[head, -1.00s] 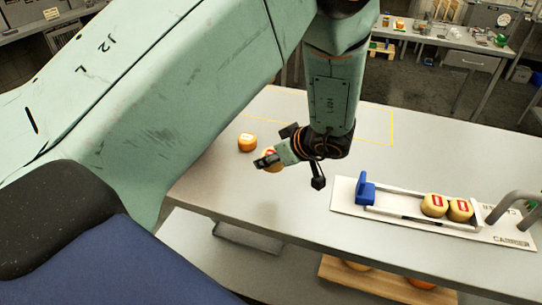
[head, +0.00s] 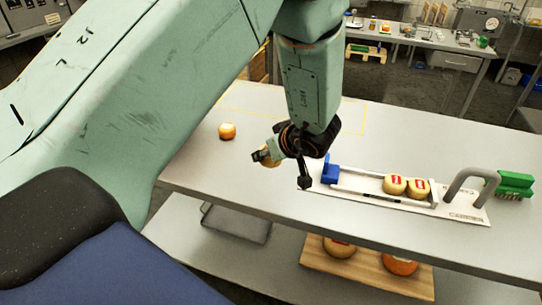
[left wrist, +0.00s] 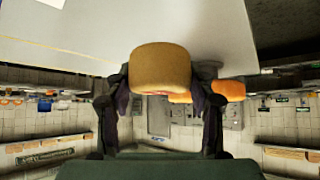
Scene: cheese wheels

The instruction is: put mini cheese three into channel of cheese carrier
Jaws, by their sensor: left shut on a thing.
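My left gripper (head: 266,155) is shut on a small yellow mini cheese (head: 270,163), above the table and left of the carrier. In the left wrist view, this tan, round-sided cheese (left wrist: 160,72) sits between the two fingers (left wrist: 160,100). The cheese carrier (head: 465,213) is a white board with a railed channel (head: 365,184). A blue block (head: 330,174) stands at the channel's left end. Two yellow cheeses with red labels, one (head: 395,184) beside the other (head: 419,188), sit at its right end. My right gripper is not in view.
An orange cheese (head: 227,131) stands on the grey table (head: 225,170) left of my gripper. A grey arched handle (head: 470,185) rises at the carrier's right, with a green block (head: 515,184) beyond. A wooden board (head: 370,272) with larger cheeses lies on the lower shelf.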

